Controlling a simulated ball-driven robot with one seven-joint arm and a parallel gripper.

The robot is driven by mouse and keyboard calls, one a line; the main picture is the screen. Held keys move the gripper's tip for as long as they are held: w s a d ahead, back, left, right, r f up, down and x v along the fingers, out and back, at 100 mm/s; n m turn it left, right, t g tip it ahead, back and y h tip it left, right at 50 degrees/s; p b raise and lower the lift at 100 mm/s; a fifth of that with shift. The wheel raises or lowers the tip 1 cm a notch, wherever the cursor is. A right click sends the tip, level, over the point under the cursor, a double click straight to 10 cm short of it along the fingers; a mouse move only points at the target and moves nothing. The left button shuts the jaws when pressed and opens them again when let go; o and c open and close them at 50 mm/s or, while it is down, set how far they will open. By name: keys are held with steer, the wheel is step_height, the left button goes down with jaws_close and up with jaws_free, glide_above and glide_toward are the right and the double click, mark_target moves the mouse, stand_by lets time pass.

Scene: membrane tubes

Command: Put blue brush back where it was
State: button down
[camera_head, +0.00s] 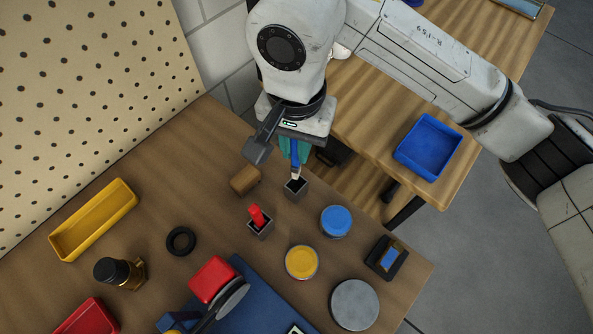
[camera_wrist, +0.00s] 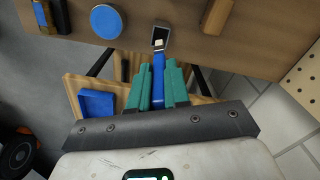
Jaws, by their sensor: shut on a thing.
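The blue brush (camera_head: 295,158) is upright in my gripper (camera_head: 293,150), with its pale tip down. In the wrist view the teal fingers of my gripper (camera_wrist: 158,88) are closed around the blue handle of the brush (camera_wrist: 158,92). A small dark square holder (camera_head: 295,190) is directly below the brush on the table. It also shows in the wrist view (camera_wrist: 161,32), with the tip at its mouth. I cannot tell whether the tip is inside or just above it.
A similar holder (camera_head: 261,230) with a red brush (camera_head: 256,215) stands nearby to the lower left. A brown block (camera_head: 245,180) is left of the dark holder. A blue-lidded jar (camera_head: 336,221) and a yellow-lidded jar (camera_head: 301,262) stand to the lower right.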

mark_target(297, 173)
step_height(297, 173, down, 9)
steer(key=shift+f+p, duration=0.1)
steer(key=shift+p, duration=0.7)
steer(key=shift+f, duration=0.15)
steer(key=c, duration=1.1)
jaws_free()
step_height(297, 173, up, 12)
steer(key=b, duration=0.2)
steer(key=shift+r+b, duration=0.2)
steer(key=shift+b, duration=0.1)
steer(key=shift+s, duration=0.1)
